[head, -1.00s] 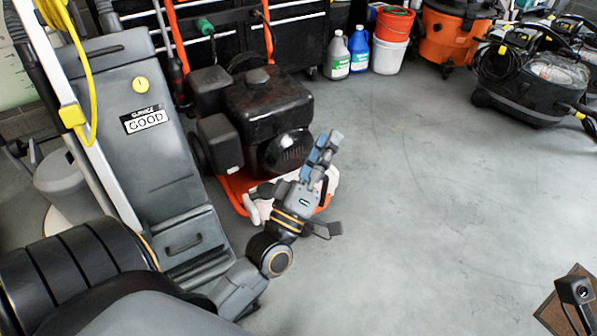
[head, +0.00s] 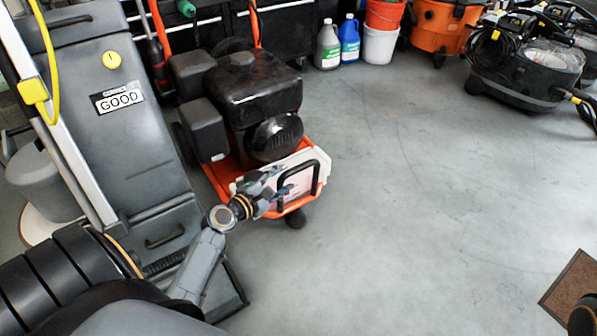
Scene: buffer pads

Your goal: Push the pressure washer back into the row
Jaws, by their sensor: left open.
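The pressure washer (head: 250,92) stands left of centre, with a black engine on an orange frame on wheels. A pale panel and a black looped bar (head: 299,171) are at its near end. My left gripper (head: 281,183) is open at this near end, beside the bar and in front of the panel. I cannot tell whether its fingers touch the washer. The gripper hides part of the panel and lower frame. My right gripper is not in view.
A grey floor machine (head: 148,145) stands close on the left. Behind are black tool cabinets (head: 280,32), jugs (head: 327,46), a white bucket (head: 379,45) and an orange vacuum (head: 440,25). Black vacuum machines (head: 520,70) stand at the right. A brown mat (head: 572,290) lies lower right. The middle floor is clear.

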